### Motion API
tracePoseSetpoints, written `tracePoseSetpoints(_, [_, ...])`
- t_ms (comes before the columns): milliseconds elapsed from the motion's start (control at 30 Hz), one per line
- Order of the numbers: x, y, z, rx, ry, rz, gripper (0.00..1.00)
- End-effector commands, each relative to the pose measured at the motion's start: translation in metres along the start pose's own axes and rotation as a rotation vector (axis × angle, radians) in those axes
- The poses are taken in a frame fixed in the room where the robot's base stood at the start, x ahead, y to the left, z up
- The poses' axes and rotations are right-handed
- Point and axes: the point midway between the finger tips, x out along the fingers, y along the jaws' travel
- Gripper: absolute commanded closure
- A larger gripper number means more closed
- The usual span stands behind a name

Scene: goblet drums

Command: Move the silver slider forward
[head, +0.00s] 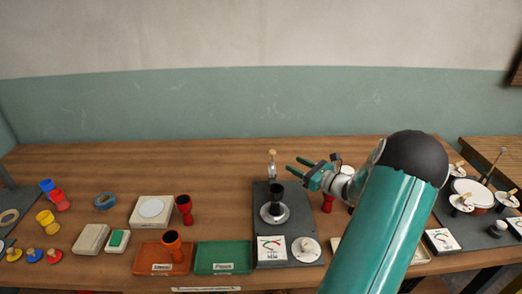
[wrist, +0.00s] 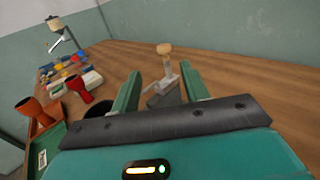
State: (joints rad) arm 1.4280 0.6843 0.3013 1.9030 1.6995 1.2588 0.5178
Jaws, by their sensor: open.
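A silver upright piece with a tan wooden knob (head: 272,168) stands at the back end of a dark board (head: 262,193); I take it to be the silver slider. In the wrist view the silver piece (wrist: 167,72) shows beyond my fingertips, roughly in line with the gap between them. My gripper (head: 294,162) is open and empty, just right of the slider in the head view, fingers pointing left. In the wrist view its two green fingers (wrist: 158,76) are spread. The slider's base is partly hidden by the fingers in the wrist view.
A black goblet drum (head: 277,192) stands on a round plate on the same board, with a dial card (head: 272,248) in front. A green tray (head: 223,257), an orange tray (head: 150,257) and red drum (head: 184,209) lie left. The back strip of table is clear.

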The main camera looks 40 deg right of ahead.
Motion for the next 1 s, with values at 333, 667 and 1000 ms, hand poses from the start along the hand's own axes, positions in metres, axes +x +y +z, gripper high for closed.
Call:
tracePoseSetpoints(333, [0.015,-0.008,-0.002,0.015,-0.012,-0.023,0.55])
tracePoseSetpoints(667, [0.081,-0.009,-0.001,0.015,-0.012,-0.020,0.55])
tracePoseSetpoints(1000, [0.130,-0.010,-0.001,0.014,-0.011,-0.019,0.55])
